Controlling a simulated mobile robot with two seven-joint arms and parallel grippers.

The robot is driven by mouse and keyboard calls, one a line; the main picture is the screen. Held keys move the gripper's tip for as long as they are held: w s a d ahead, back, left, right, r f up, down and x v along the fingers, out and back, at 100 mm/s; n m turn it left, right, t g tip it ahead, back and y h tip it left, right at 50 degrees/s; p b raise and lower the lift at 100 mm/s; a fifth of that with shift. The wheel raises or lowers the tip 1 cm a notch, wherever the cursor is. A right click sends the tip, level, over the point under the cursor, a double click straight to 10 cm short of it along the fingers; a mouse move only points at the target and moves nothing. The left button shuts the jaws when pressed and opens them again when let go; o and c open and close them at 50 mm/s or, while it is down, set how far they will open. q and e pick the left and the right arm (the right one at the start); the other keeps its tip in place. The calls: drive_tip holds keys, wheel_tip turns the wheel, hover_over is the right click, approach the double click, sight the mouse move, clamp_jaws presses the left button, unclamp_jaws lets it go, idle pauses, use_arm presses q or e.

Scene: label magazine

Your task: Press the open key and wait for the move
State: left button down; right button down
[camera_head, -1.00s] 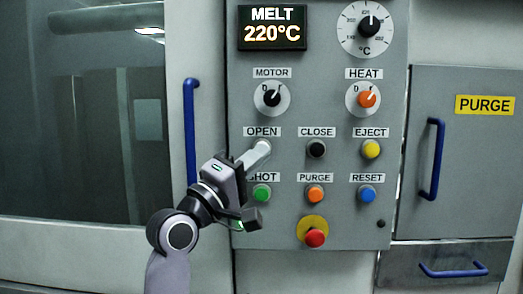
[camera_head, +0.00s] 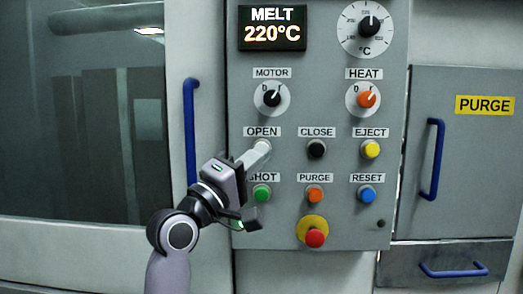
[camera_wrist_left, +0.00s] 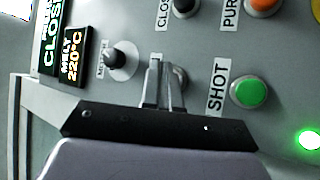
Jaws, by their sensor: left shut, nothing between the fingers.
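The OPEN key sits under its OPEN label (camera_head: 262,132) on the grey panel. My left gripper (camera_head: 262,149) is shut and empty, its fingertips at the OPEN key and covering it in the head view. In the left wrist view the shut fingers (camera_wrist_left: 162,82) point at the panel, and a rounded key edge (camera_wrist_left: 181,78) shows beside them. Whether the key is pushed in cannot be seen. The melt display (camera_head: 272,27) reads 220°C. Behind the window (camera_head: 75,120) a dark panel-like part shows. My right gripper is not in view.
The black CLOSE key (camera_head: 317,148), the green SHOT key (camera_head: 261,192) and the orange PURGE key (camera_head: 315,194) are close by. A red stop button (camera_head: 314,238) is lower down. A blue door handle (camera_head: 191,130) stands left of the panel. A green light (camera_wrist_left: 310,139) glows in the wrist view.

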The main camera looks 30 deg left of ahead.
use_arm(q)
drive_tip(key=shift+w, duration=0.1)
drive_tip(key=shift+w+a, duration=0.2)
drive_tip(key=shift+w, duration=0.05)
